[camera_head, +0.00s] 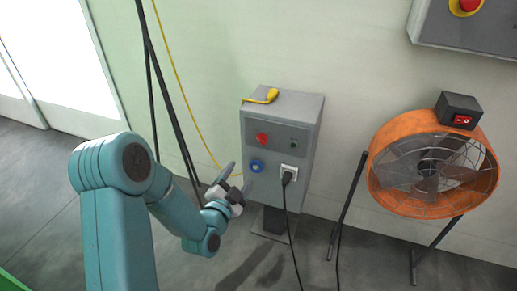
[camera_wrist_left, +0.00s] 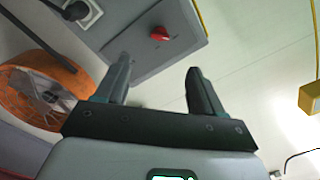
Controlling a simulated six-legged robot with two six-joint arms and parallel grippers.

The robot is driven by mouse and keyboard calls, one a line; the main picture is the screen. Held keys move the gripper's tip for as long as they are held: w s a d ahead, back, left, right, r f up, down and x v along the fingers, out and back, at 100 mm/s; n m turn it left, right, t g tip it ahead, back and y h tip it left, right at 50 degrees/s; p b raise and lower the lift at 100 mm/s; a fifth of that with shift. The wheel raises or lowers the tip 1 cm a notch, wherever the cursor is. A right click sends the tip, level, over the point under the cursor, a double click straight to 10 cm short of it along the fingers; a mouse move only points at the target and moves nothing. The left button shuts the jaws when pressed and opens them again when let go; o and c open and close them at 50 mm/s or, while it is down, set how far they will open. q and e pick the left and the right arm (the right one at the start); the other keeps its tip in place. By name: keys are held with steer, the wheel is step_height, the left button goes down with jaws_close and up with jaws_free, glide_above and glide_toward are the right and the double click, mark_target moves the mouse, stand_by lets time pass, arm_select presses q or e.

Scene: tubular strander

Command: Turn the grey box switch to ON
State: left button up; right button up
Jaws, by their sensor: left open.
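The grey box (camera_head: 311,133) stands on a short dark post against the wall. Its red rotary switch (camera_head: 262,139) is on the upper left of the front panel. In the left wrist view the red switch (camera_wrist_left: 160,34) shows beyond the fingertips, between their lines, on the box's panel (camera_wrist_left: 150,14). Which position the switch points to is too small to tell. My left gripper (camera_head: 238,176) is open and empty, in front of the box and below and left of the switch, apart from it. It also shows open in the left wrist view (camera_wrist_left: 157,65). My right gripper is not in view.
A blue socket (camera_head: 257,166) sits below the switch, and a black plug with cable (camera_head: 288,178) beside it. A yellow connector (camera_head: 262,97) lies on top of the box. An orange fan (camera_head: 378,185) stands to the right. Black cables (camera_head: 170,90) hang at the left.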

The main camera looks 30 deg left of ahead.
mark_target(261, 139)
arm_select(q)
steer(key=b+x, duration=0.1)
steer(key=x, duration=1.4)
steer(key=shift+w+r, duration=0.15)
steer(key=shift+w, duration=0.25)
steer(key=shift+c, duration=0.3)
steer(key=c, duration=1)
